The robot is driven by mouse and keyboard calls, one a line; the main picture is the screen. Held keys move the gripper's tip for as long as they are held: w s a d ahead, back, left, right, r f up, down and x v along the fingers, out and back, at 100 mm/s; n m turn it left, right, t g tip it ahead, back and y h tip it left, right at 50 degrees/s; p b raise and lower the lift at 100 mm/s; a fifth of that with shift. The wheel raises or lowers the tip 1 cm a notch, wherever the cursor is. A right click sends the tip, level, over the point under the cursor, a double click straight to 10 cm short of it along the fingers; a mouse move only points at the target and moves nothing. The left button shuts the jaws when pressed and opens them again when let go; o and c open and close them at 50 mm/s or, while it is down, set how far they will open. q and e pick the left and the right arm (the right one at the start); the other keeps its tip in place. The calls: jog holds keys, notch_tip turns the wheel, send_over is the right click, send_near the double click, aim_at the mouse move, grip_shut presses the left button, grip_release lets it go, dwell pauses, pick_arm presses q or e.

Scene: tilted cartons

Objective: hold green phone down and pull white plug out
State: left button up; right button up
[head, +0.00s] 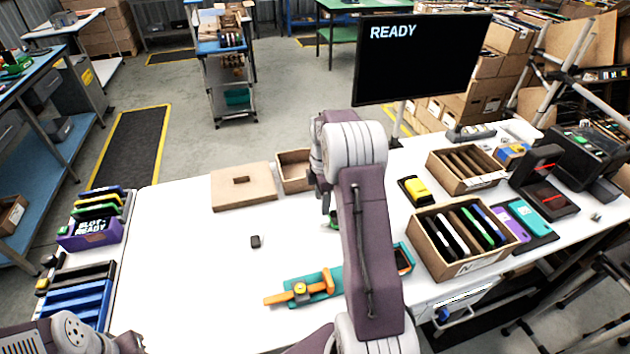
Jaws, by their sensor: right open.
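My right arm reaches up the middle of the white table, and its gripper (322,198) is small and partly hidden by the arm. It is open, with nothing seen between its fingers. A small green thing (333,221) shows just below it, mostly behind the arm; I cannot tell whether it is the green phone. A teal phone (528,217) lies on a dark mat at the right, beside a purple one. I cannot make out a white plug.
The white table (190,270) is clear at left-centre, except for a small dark block (255,241). An orange tool (300,289) lies on a teal piece. A carton (465,240) of upright phones stands right of my arm. A monitor (422,60) reads READY.

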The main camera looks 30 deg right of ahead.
aim_at(323, 221)
jog(key=f, duration=0.3)
jog(key=shift+s+d, duration=0.2)
jog(key=shift+s, duration=0.1)
jog(key=f, duration=0.2)
jog(key=w+f, duration=0.1)
jog(key=f, duration=0.2)
jog(key=shift+d+p, duration=0.2)
jog(key=shift+p, duration=0.15)
jog(key=shift+f, duration=0.3)
pick_arm(q)
jog(key=shift+s+a+r, duration=0.1)
jog(key=shift+a+r, duration=0.05)
jog(key=shift+r, duration=0.5)
pick_arm(e)
jog(key=shift+s+a, duration=0.1)
jog(key=shift+s, duration=0.1)
jog(key=shift+w+f, duration=0.1)
jog(key=c, duration=0.7)
grip_shut()
